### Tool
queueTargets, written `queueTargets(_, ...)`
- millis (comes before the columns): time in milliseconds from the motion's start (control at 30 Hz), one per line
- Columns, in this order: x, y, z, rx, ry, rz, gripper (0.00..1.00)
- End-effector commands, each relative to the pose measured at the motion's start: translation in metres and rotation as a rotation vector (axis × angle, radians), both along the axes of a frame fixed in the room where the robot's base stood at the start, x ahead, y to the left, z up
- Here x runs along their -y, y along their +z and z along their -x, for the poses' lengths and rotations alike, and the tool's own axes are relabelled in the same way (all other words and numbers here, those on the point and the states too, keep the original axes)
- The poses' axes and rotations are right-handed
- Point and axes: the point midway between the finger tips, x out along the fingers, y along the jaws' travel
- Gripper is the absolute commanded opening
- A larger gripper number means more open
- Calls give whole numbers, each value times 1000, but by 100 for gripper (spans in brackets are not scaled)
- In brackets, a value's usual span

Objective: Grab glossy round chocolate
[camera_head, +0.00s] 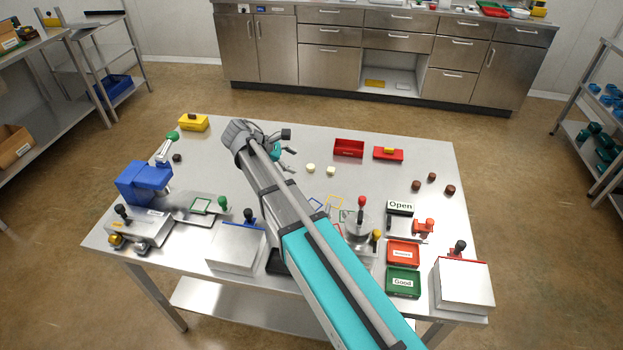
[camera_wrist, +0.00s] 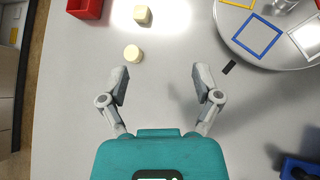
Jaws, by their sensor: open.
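A pale cream round piece (camera_head: 311,168) lies on the steel table; it also shows in the wrist view (camera_wrist: 133,53), just beyond my left fingertip. A cream, squarer piece (camera_head: 331,171) lies close by and shows at the top of the wrist view (camera_wrist: 141,14). Brown round chocolates (camera_head: 416,185) sit on the right of the table, and one more (camera_head: 177,158) lies at the left. I cannot tell which piece is glossy. My gripper (camera_wrist: 161,80) is open and empty, fingers spread over bare table; in the head view it (camera_head: 289,144) is left of and behind the cream pieces.
A red bin (camera_head: 348,146) and a red tray (camera_head: 388,155) stand behind the cream pieces. A round steel plate (camera_wrist: 236,40) with coloured frames is on the right in the wrist view. A blue device (camera_head: 143,183) stands left. The table between is mostly clear.

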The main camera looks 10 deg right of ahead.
Motion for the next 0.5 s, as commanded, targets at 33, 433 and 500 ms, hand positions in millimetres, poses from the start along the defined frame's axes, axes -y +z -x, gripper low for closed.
queueTargets(33,-9,-14,-10,-23,28,29,82)
queueTargets(433,-59,-38,-48,-200,200,249,82)
queueTargets(500,-65,-39,-51,-220,214,273,82)
